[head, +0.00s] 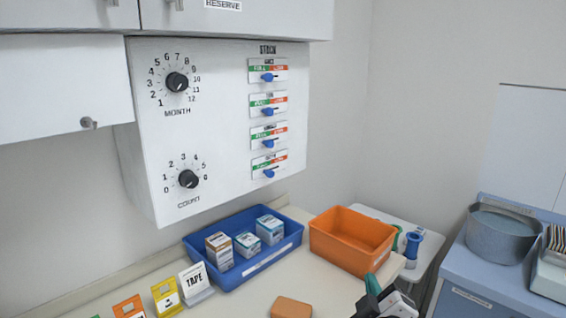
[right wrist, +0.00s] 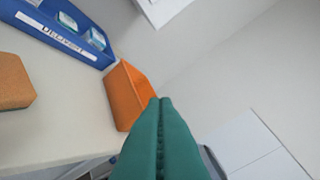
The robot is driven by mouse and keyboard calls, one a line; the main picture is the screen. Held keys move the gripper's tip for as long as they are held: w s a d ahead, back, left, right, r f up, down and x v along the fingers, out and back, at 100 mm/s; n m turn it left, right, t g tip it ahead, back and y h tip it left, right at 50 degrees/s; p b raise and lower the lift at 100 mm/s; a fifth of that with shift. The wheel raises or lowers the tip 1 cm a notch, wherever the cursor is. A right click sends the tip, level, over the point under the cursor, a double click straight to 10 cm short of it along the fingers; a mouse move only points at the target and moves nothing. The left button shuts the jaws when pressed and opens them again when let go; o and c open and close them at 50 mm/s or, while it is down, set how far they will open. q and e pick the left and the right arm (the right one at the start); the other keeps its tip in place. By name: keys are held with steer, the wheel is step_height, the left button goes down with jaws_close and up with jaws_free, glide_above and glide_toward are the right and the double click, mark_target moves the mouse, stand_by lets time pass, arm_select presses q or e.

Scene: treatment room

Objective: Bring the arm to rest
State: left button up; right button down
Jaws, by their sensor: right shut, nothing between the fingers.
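My right gripper (head: 374,287) shows at the bottom of the head view, in front of the orange bin, with green fingers. In the right wrist view its two green fingers (right wrist: 160,103) are pressed together with nothing between them. The gripper appears to be above the counter's right front part, apart from the bin. My left gripper is not in view.
An orange bin (head: 340,254) and a blue tray (head: 229,281) holding several small boxes stand on the counter (head: 240,305). An orange-brown block (head: 291,307) lies in front. A white panel (head: 219,120) with dials and sliders hangs above. A blue cabinet (head: 460,290) stands right.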

steer(key=s+d+f+m+g, duration=0.35)
steer(key=s+f+g, duration=0.35)
steer(key=s+f, duration=0.65)
steer(key=s+f+m+g+y, duration=0.1)
steer(key=s+f+m+g, duration=0.15)
steer(key=s+f, duration=0.35)
steer(key=s+f+m+g, duration=0.2)
steer(key=s+f+g, duration=0.2)
steer(key=s, duration=0.5)
step_height(320, 180, down, 28)
steer(key=s+g, duration=0.2)
steer(key=s+d+f, duration=0.2)
steer(key=s+f, duration=1.2)
steer(key=s, duration=0.1)
steer(key=shift+s+d+n+g, duration=0.3)
steer(key=shift+d+n+g, duration=0.1)
steer(key=shift+g, duration=0.05)
steer(key=shift+f, duration=0.1)
